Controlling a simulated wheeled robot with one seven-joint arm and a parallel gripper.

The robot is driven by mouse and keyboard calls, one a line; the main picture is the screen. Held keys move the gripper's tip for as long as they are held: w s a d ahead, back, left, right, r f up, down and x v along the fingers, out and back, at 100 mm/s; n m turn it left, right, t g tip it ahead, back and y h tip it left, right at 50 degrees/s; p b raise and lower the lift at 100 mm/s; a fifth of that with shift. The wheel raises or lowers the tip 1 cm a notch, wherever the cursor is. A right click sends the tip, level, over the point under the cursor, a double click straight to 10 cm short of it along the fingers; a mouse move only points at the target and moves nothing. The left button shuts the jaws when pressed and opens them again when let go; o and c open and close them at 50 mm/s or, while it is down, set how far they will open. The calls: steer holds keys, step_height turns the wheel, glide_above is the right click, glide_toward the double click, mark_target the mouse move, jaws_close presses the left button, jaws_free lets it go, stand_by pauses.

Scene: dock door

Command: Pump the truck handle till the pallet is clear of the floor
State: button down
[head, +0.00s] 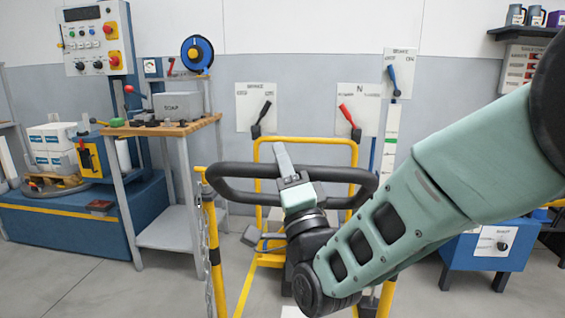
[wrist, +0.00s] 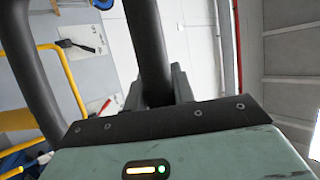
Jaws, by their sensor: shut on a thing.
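The truck handle (head: 225,171) is a wide black loop, roughly level in the head view, in front of a yellow frame (head: 305,140). My gripper (head: 290,180) is shut on the handle at its middle. In the wrist view, the handle's black bar (wrist: 147,45) runs up from between the grey fingers of my gripper (wrist: 165,85).
A wooden-topped bench (head: 165,127) stands left of the handle. Wall plates with a black lever (head: 262,115) and a red lever (head: 347,115) are behind it. A blue box (head: 490,246) stands at the right. Bare grey floor (head: 90,275) lies at front left.

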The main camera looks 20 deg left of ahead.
steer(key=shift+s+r, duration=0.25)
steer(key=shift+r, duration=0.05)
steer(key=c, duration=1.2)
jaws_free()
steer(key=shift+o, duration=0.2)
steer(key=shift+f, duration=0.1)
steer(key=shift+s+d+f, duration=0.2)
steer(key=shift+d+f, duration=0.1)
steer(key=shift+f, duration=0.05)
steer(key=b+v, duration=0.8)
steer(key=v, duration=0.8)
steer(key=shift+s+b, duration=0.2)
steer(key=shift+b, duration=0.15)
steer(key=shift+d+f, duration=0.1)
steer(key=shift+d, duration=0.05)
